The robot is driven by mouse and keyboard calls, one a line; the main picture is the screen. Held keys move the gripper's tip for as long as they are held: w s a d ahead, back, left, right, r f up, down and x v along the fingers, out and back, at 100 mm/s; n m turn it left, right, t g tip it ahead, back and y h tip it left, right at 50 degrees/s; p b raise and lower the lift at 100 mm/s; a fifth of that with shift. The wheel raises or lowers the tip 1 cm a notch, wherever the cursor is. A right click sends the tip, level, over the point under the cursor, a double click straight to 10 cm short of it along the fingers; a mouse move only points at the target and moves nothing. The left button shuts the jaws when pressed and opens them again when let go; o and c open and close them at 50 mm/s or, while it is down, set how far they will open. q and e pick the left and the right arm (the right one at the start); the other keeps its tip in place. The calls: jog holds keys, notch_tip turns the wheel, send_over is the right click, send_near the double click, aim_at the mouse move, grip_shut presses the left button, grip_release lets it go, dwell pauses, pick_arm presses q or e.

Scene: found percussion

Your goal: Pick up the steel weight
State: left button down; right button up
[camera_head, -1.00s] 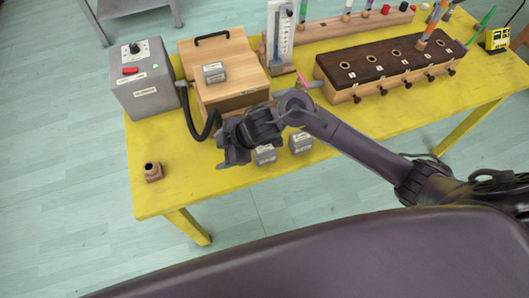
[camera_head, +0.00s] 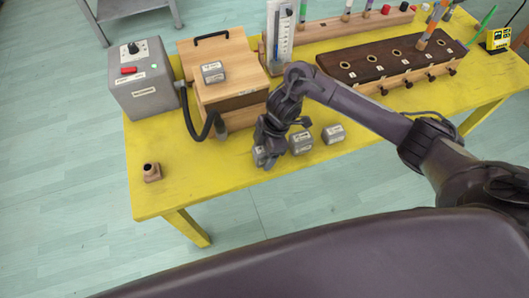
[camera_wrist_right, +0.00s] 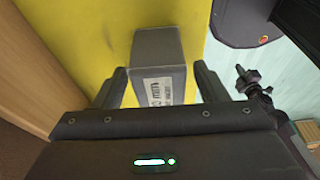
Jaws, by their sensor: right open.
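Several grey labelled steel weights show in the head view. One weight (camera_head: 258,155) stands on the yellow table at my right gripper (camera_head: 267,158). A second (camera_head: 301,143) and a third (camera_head: 333,134) stand in a row to its right. Another (camera_head: 213,72) sits on the wooden box. My right gripper is open and reaches down at the leftmost weight of the row. In the right wrist view this weight (camera_wrist_right: 157,55) lies between the two separate fingers, with a gap beside each. My left gripper is not in view.
The wooden box (camera_head: 230,96) with a black hose stands behind the gripper. A grey control box (camera_head: 143,82) stands at the left. A dark-topped wooden block (camera_head: 378,62) with holes lies at the back right.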

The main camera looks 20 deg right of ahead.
jog(key=shift+a+f, duration=0.15)
jog(key=shift+f, duration=0.35)
grip_shut()
jog(key=shift+r, duration=0.1)
jog(key=shift+w+r, duration=0.1)
